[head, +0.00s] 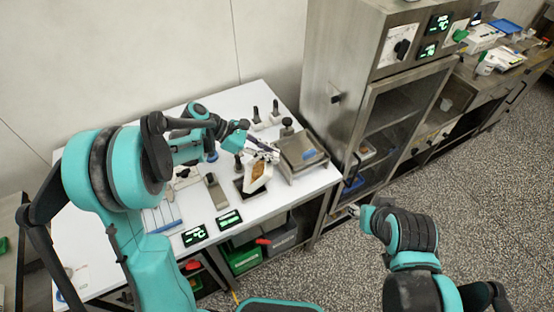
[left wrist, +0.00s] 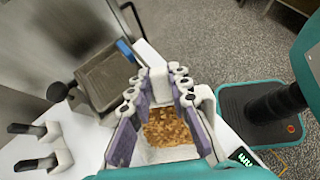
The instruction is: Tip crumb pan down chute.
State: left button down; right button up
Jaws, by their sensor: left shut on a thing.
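The crumb pan (head: 248,188) is a small pale pan holding brown crumbs (head: 258,172), near the front edge of the white table. In the left wrist view the crumbs (left wrist: 168,127) show between the finger pads, and a white part of the pan (left wrist: 158,86) lies between the fingertips. My left gripper (head: 262,150) is shut on the pan from above and behind. The pan looks tilted in the head view, with crumbs still in it. A dark edge shows around its lower side; I cannot tell whether this is the chute. My right gripper (head: 354,210) is low, right of the table, its jaws unclear.
A metal box-like device (head: 303,155) stands close right of the pan. Black-handled tools (head: 256,115) stand behind. Two green-lit displays (head: 230,220) sit along the front edge. A tall steel cabinet (head: 335,95) bounds the table at right. The floor at right is open.

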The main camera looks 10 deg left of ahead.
pick_arm(q)
jog(key=shift+s+a+r+h+b, duration=0.1)
jog(key=shift+a+r+h+b, duration=0.2)
jog(key=shift+a+h+b, duration=0.65)
jog(key=shift+s+a+r+h+b, duration=0.1)
jog(key=shift+a+r+h+b, duration=0.15)
jog(key=shift+a+h+b, duration=0.65)
jog(key=shift+a+r+h+b, duration=0.3)
jog(key=shift+a+h+b, duration=0.3)
jog(key=shift+b, duration=0.55)
jog(key=shift+a, duration=0.1)
